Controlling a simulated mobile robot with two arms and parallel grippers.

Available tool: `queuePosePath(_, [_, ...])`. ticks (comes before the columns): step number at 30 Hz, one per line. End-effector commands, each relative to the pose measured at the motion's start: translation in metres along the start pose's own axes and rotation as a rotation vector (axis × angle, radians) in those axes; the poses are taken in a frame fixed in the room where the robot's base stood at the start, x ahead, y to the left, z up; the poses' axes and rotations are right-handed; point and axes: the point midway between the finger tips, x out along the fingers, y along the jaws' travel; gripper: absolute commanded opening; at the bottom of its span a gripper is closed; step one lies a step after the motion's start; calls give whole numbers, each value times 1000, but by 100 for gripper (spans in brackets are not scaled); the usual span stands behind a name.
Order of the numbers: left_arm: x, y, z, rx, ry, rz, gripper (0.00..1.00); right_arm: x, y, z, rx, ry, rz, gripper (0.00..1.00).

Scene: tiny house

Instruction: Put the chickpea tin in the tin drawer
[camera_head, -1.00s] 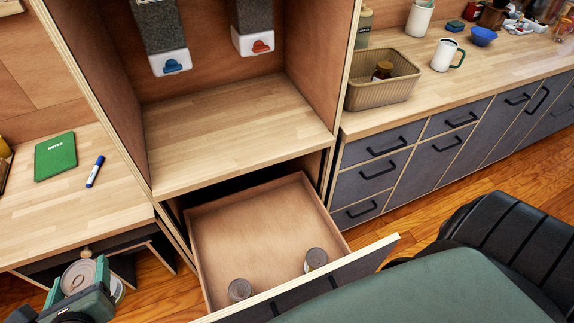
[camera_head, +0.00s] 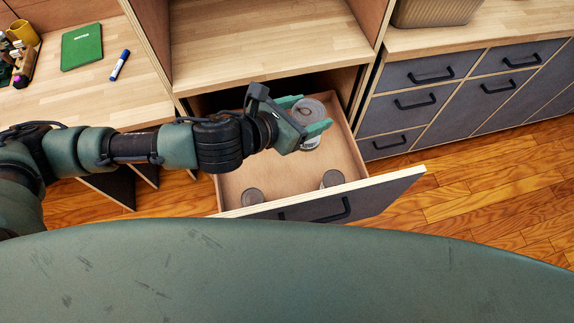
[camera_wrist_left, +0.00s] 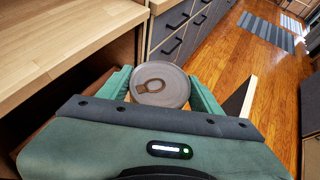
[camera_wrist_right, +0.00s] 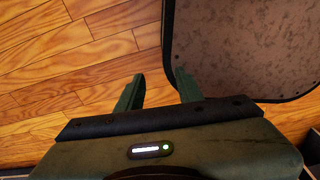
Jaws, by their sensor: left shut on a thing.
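My left gripper (camera_head: 303,121) is shut on a tin (camera_head: 308,110) with a ring-pull lid, held upright over the back right part of the open drawer (camera_head: 274,187). The tin also shows between the fingers in the left wrist view (camera_wrist_left: 160,85); its label is mostly hidden, so I cannot read what it is. Two other tins stand in the drawer near its front, one at the left (camera_head: 252,197) and one at the right (camera_head: 332,179). My right gripper (camera_wrist_right: 158,90) is open and empty above the wooden floor in the right wrist view.
A wooden shelf (camera_head: 265,50) lies just above and behind the drawer. A desk at the left holds a green notebook (camera_head: 82,45) and a blue marker (camera_head: 120,64). Dark cabinets (camera_head: 420,92) stand at the right. The drawer's back and middle are clear.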

Motion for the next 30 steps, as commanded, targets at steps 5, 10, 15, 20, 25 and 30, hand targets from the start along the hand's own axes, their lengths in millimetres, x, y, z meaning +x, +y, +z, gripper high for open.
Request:
queuePosePath(5, [22,-23,-25,103,-4,-163,0,15,0,0,-1,3,0,36])
queuePosePath(10, [36,-34,-67,185,1,-316,0,28,4,2,-3,2,4,36])
queuePosePath(15, [39,-31,-109,241,3,-435,0,36,8,5,-4,-1,9,36])
queuePosePath(20, [38,-23,-132,271,1,-496,0,40,10,7,-2,-3,12,36])
queuePosePath(25, [42,-20,-151,281,0,-521,0,46,10,9,-2,-6,12,36])
queuePosePath(30, [62,-21,-189,279,1,-521,0,58,9,11,-1,-7,11,36])
